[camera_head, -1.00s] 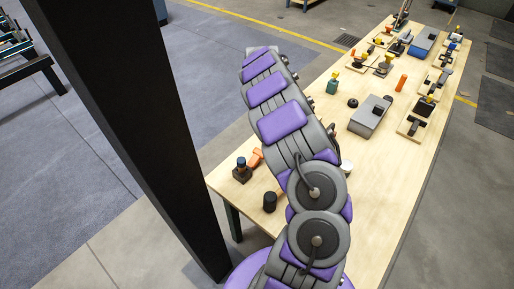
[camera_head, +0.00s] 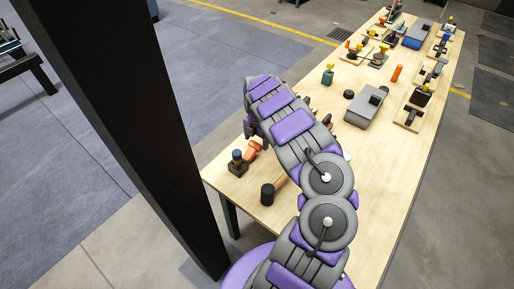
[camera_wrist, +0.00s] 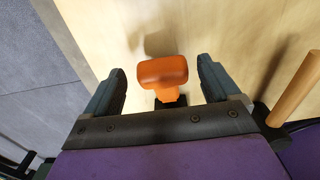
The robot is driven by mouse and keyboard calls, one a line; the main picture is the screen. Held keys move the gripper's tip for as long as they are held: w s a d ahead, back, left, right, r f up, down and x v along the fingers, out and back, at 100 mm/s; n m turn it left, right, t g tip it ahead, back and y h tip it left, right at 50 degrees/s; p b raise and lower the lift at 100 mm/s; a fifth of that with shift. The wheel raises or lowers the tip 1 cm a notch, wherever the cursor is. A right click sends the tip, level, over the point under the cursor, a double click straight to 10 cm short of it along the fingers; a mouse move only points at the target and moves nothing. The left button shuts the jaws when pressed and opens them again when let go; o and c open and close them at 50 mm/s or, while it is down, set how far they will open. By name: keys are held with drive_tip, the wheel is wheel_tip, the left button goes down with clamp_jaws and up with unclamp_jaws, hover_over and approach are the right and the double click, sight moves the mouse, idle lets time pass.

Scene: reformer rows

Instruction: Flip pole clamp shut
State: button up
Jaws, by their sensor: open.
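The pole clamp appears to be the dark block (camera_head: 238,166) with a blue-black top and an orange lever (camera_head: 253,149), near the table's left end. In the wrist view the orange lever (camera_wrist: 163,71) shows its broad end between the fingers, with a small dark part below it. My gripper (camera_wrist: 162,84) is open, one finger on each side of the lever, with gaps on both sides. I cannot tell how far the lever lies beyond the fingertips. In the head view my arm's end is beside the lever, and the fingers are hidden.
A mallet (camera_head: 267,194) with a black head lies near the clamp; its wooden handle (camera_wrist: 297,90) is at the wrist view's right. A grey box (camera_head: 366,108) and several tools stand farther along the table (camera_head: 388,185). A black post (camera_head: 150,130) stands at left.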

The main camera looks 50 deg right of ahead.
sight(256, 145)
drive_tip(key=f+b, duration=0.1)
drive_tip(key=f, duration=0.2)
drive_tip(key=shift+a+f, duration=0.1)
drive_tip(key=shift+a, duration=0.1)
drive_tip(key=shift+d+f, duration=0.2)
drive_tip(key=shift+f, duration=0.05)
drive_tip(key=shift+c, duration=0.3)
drive_tip(key=shift+a+r, duration=0.1)
drive_tip(key=c, duration=1.4)
